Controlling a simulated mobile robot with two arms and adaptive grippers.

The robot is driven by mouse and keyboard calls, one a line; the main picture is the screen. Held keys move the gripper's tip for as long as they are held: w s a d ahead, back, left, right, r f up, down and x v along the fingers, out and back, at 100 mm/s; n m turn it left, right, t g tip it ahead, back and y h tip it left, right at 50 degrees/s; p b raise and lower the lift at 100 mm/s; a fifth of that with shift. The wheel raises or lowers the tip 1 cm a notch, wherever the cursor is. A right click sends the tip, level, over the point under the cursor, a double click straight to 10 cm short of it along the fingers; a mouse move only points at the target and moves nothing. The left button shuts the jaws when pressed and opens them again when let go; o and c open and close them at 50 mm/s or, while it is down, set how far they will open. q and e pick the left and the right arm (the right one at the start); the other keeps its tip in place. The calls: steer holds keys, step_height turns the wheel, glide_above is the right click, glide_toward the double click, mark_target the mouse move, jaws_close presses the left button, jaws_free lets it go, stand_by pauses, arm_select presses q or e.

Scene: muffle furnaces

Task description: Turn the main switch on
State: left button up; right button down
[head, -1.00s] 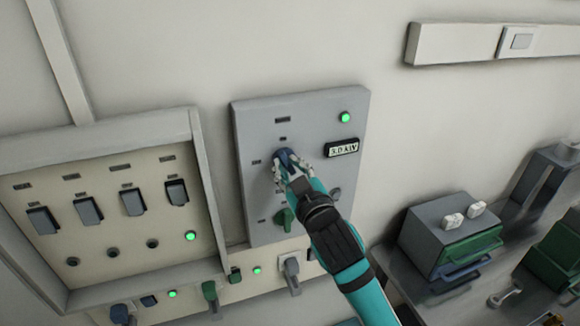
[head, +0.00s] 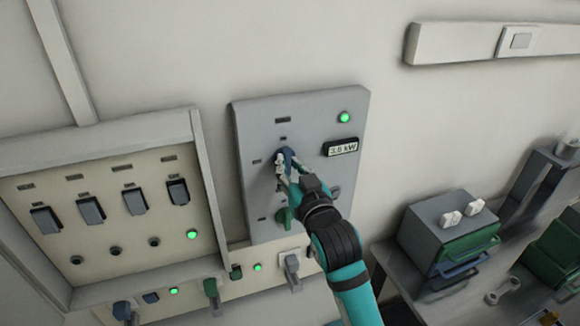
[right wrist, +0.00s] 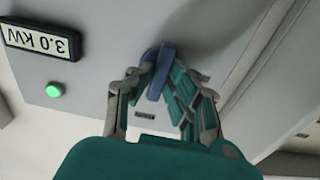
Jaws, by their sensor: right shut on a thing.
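A grey wall panel (head: 255,190) carries a blue rotary switch (head: 288,153) with small labels around it. My right gripper (head: 284,168) is at this switch, its fingers on either side of the blue handle. In the right wrist view the blue handle (right wrist: 161,73) sits between the fingertips (right wrist: 160,82), which are shut on it. The fingers hide part of the handle, and I cannot read the labels. A green rotary switch (head: 284,218) sits lower on the panel, partly beside my wrist. My left gripper is not in view.
A lit green lamp (head: 344,117) and a kW display (head: 341,147) are on the panel. A box of several dark switches (head: 193,150) projects at left. Plugs and sockets (head: 292,265) line the strip below. A grey drawer unit (head: 425,222) stands at right.

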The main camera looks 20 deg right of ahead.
steer(key=c, duration=1.3)
jaws_free()
steer(key=shift+s, duration=0.1)
steer(key=s, duration=0.7)
steer(key=shift+s+d, duration=0.1)
steer(key=shift+d, duration=0.05)
